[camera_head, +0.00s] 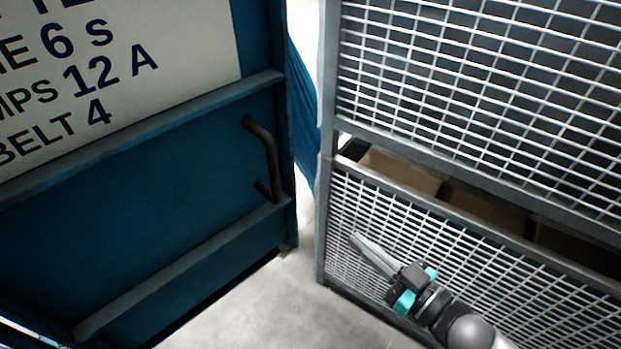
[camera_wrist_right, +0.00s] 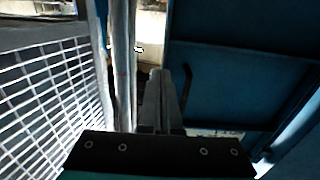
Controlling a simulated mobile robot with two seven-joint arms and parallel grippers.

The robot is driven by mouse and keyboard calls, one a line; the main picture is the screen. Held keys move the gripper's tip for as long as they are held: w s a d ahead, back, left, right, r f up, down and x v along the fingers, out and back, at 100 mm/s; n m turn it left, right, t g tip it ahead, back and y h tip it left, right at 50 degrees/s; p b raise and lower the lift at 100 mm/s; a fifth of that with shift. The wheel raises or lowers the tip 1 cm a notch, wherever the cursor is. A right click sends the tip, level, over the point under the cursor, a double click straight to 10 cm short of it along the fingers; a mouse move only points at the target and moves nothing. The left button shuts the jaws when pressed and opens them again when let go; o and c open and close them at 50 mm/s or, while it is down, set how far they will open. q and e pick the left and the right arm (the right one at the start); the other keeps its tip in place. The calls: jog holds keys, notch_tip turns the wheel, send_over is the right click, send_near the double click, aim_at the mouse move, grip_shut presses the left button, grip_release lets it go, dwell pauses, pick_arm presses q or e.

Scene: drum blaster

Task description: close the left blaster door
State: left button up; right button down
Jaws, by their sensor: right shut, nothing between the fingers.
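The blue blaster door (camera_head: 190,215) fills the left of the head view, with a white lettered sign on its upper part. A dark bar handle (camera_head: 264,160) sits near its right edge. The door and its handle (camera_wrist_right: 187,88) also show on the right of the right wrist view. My right gripper (camera_head: 356,240) is shut and empty, in front of the mesh panel and to the right of the door, apart from the handle. In the right wrist view its closed fingers (camera_wrist_right: 159,80) point toward the gap between mesh and door. My left gripper is not in view.
A grey-framed wire mesh panel (camera_head: 480,185) stands on the right, close to my right gripper, with brown boxes (camera_head: 400,172) behind it. It also fills the left of the right wrist view (camera_wrist_right: 45,100). Bare grey floor (camera_head: 285,310) lies between the door and the mesh.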

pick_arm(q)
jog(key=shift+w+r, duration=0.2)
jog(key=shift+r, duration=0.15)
pick_arm(e)
jog(key=r+x, duration=0.1)
jog(key=x, duration=1.3)
jog(key=shift+s+a+r+y, duration=0.25)
jog(key=shift+a+r+y, duration=0.05)
jog(key=shift+a, duration=0.15)
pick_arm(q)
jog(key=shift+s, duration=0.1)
